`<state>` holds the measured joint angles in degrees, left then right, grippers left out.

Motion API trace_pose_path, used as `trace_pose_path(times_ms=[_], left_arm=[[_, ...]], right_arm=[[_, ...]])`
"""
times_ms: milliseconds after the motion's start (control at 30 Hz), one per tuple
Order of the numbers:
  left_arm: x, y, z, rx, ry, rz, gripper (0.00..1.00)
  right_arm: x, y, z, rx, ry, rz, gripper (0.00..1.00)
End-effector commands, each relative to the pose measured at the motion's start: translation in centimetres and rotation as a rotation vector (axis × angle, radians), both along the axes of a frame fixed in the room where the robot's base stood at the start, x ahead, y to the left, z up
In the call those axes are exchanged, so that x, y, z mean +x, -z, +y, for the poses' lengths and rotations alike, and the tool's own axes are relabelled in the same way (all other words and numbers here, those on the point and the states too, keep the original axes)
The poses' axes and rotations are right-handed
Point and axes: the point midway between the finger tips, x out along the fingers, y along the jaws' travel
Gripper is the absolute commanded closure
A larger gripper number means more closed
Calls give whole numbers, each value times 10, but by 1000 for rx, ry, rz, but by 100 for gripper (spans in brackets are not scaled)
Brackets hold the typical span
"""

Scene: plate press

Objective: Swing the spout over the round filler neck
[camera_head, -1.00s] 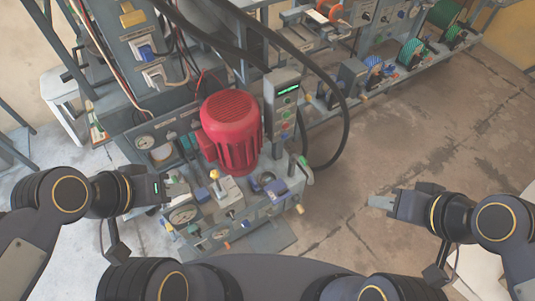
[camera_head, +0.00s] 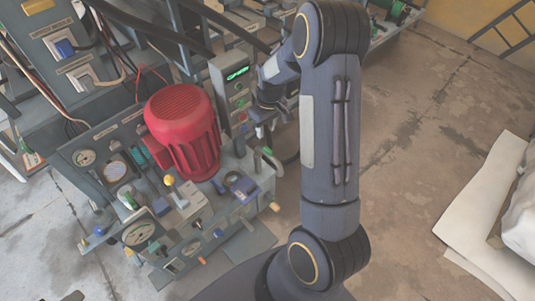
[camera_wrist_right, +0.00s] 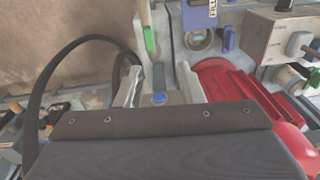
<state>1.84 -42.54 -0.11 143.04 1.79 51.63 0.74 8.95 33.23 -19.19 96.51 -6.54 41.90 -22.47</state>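My right gripper (camera_head: 264,128) reaches down beside the green-lit control box, right of the red motor. In the right wrist view its two fingers (camera_wrist_right: 158,88) stand apart. A grey bar with a blue end (camera_wrist_right: 158,97) shows in the gap; I cannot tell whether the fingers touch it. A round metal ring (camera_wrist_right: 200,40) beside a blue lever lies past the fingertips and could be the filler neck. A green-tipped lever (camera_wrist_right: 149,38) stands next to it, also in the head view (camera_head: 268,155). I cannot identify the spout for certain. My left gripper is not in view.
The red motor (camera_head: 183,130) stands close beside the gripper. The control box (camera_head: 233,85) is just behind it. A black hose (camera_wrist_right: 75,50) loops at the wrist view's left. Gauges and knobs (camera_head: 140,233) fill the bench's front left. Open floor (camera_head: 430,130) lies right.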

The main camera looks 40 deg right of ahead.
Motion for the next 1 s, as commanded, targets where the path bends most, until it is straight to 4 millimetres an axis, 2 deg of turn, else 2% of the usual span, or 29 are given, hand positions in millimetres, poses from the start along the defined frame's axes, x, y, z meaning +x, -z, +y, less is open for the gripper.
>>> trace_pose_path(times_ms=[33, 100, 367, 600, 800, 1000], left_arm=[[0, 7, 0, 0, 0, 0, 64], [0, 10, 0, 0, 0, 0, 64], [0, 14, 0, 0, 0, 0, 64], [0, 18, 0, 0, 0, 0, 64], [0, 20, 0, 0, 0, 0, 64], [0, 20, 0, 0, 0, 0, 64]], right_arm=[[3, 23, -6, -18, -16, 22, 65], [6, 38, -11, -34, -34, 37, 65], [8, 70, -15, -45, -48, 52, 65], [7, 109, -14, -45, -49, 52, 65], [8, 124, -14, -44, -47, 50, 65], [8, 125, -14, -44, -47, 48, 65]])
